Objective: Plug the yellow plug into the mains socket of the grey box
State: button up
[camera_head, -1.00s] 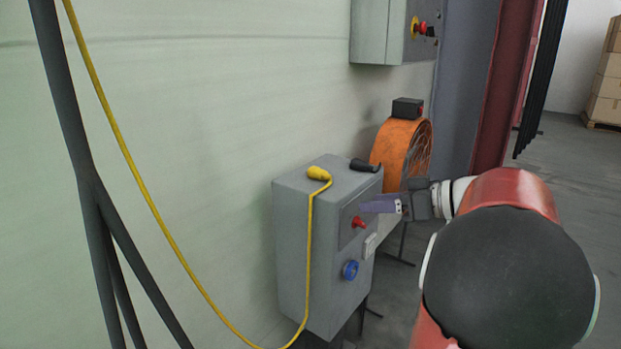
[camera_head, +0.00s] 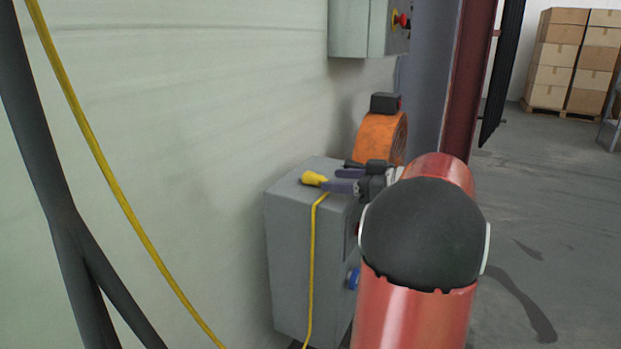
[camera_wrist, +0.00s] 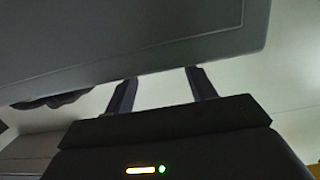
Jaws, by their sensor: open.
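The yellow plug (camera_head: 314,178) lies on top of the grey box (camera_head: 290,250), with its yellow cable hanging down the box's side. A blue round socket (camera_head: 353,278) shows on the box's front, partly hidden by my arm. My gripper (camera_head: 333,184), with purple fingers, is at the box's top, just right of the plug in the head view. Whether the fingers touch the plug cannot be told.
A black plug-like object (camera_head: 352,163) lies behind my gripper on the box. An orange fan (camera_head: 380,138) stands beyond the box. A grey cabinet (camera_head: 356,28) hangs on the wall above. A dark post (camera_head: 50,200) stands at left.

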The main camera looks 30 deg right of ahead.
aim_at(323, 178)
jog(key=p+x, duration=0.1)
jog(key=x, duration=0.4)
jog(key=shift+r, duration=0.1)
jog(key=shift+s, duration=0.1)
jog(key=c, duration=1.1)
jog(key=shift+o, duration=0.2)
jog(key=shift+r, duration=0.1)
